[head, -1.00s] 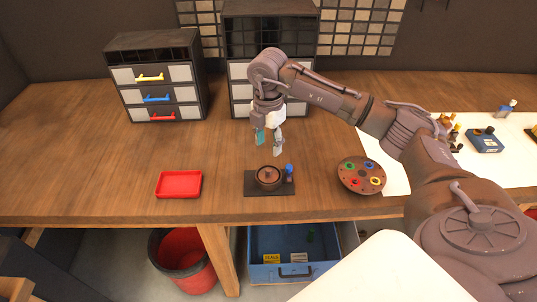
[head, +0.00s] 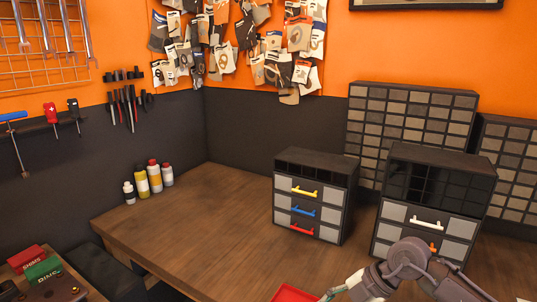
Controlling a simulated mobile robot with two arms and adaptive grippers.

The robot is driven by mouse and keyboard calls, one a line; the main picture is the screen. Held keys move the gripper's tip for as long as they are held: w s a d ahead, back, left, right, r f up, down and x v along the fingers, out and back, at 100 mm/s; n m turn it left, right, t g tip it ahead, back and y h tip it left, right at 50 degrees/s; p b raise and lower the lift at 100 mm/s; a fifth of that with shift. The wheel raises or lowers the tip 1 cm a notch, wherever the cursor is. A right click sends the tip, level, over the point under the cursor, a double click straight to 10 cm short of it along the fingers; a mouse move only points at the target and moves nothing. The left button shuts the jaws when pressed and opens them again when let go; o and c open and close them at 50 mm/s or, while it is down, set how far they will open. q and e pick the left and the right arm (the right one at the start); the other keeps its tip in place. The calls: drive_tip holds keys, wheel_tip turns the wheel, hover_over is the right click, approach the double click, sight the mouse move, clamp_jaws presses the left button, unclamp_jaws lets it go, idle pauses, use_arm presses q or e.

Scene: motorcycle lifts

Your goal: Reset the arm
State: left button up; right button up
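My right arm (head: 415,262) comes in at the bottom right of the head view, in front of the drawer cabinets. Only the upper part of its gripper shows at the bottom edge, with a white part and a bit of a teal finger (head: 328,296). The fingertips are cut off, so I cannot tell whether it is open or shut. My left gripper is not in view.
A drawer cabinet with yellow, blue and red handles (head: 315,195) stands on the wooden bench (head: 190,240). A second cabinet (head: 430,205) stands to its right. A red tray (head: 292,293) shows at the bottom edge. Several bottles (head: 154,176) stand by the left wall.

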drive_tip(key=s+a+r+m+t+y, duration=0.2)
drive_tip(key=a+r+t+y, duration=0.4)
drive_tip(key=a+r+y, duration=0.6)
drive_tip(key=w+d+f+m+t+h, duration=0.2)
drive_tip(key=w+d+m+t+h, duration=0.1)
drive_tip(key=d+m+t+h, duration=1.2)
drive_tip(key=s+d+f+m+g+h, duration=0.2)
drive_tip(key=s+f+m+g+h, duration=0.2)
drive_tip(key=f+m+g, duration=0.4)
drive_tip(key=s+f+n+g, duration=0.1)
drive_tip(key=s+f+g, duration=0.4)
drive_tip(key=s+f, duration=0.45)
drive_tip(key=s+f+n+g, duration=0.1)
drive_tip(key=s+f+g, duration=0.45)
drive_tip(key=s, duration=0.65)
drive_tip(key=s+f+g+b, duration=0.1)
drive_tip(key=s+f+b, duration=0.1)
drive_tip(key=f, duration=1.4)
drive_tip(key=s+f+b, duration=0.1)
drive_tip(key=f+b, duration=0.1)
drive_tip(key=f, duration=1.5)
drive_tip(key=s+d+f+g+b, duration=0.1)
drive_tip(key=s+d+f+b, duration=0.1)
drive_tip(key=s+f, duration=1.4)
drive_tip(key=shift+d+f, duration=0.25)
drive_tip(key=shift+d, duration=0.45)
